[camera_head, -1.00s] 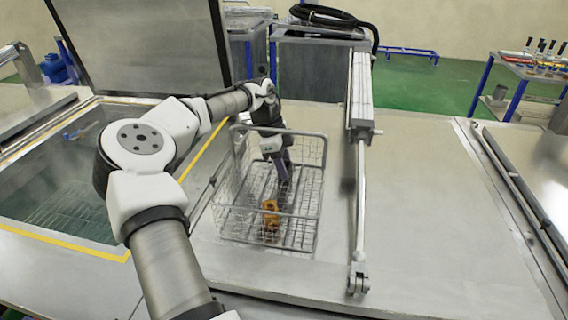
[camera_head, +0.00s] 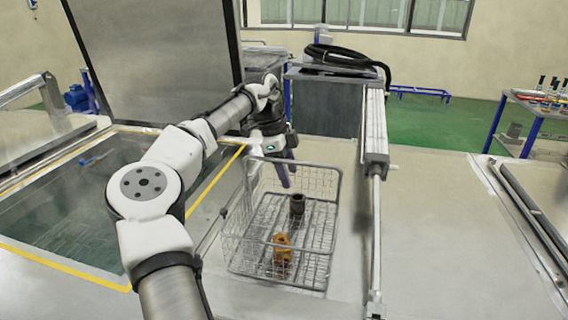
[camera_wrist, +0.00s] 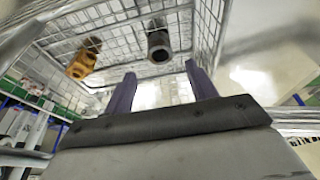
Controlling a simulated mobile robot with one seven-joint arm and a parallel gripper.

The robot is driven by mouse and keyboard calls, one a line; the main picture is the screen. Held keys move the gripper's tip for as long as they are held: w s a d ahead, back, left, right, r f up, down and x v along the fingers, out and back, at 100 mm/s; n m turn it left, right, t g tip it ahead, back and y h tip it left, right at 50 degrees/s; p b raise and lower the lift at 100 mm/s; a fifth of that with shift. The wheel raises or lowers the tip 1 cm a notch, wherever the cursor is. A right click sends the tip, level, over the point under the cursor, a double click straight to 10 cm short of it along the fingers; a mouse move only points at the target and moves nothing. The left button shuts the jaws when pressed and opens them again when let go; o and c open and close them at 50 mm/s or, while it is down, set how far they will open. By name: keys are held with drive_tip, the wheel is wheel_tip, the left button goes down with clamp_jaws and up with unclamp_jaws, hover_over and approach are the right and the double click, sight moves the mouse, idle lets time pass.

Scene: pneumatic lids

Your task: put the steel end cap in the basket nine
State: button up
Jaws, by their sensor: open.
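A wire basket (camera_head: 337,212) stands on the grey bench, with no readable number on it. Inside it a dark, hollow cylindrical part (camera_head: 297,203), which looks like the steel end cap, stands toward the back. It also shows in the wrist view (camera_wrist: 158,44), clear of the fingers. An orange-yellow part (camera_head: 282,252) lies in the basket nearer the front and shows at the left of the wrist view (camera_wrist: 83,62). My gripper (camera_head: 287,172) is open and empty above the back of the basket; its two purple fingers (camera_wrist: 160,71) are apart.
An open tank (camera_head: 75,195) with a yellow edge is on the left, its raised lid (camera_head: 155,60) behind. A pneumatic cylinder with its rod (camera_head: 375,130) stands close to the basket's right. Free bench surface (camera_head: 430,220) lies beyond it.

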drive_tip(key=shift+v, duration=1.9)
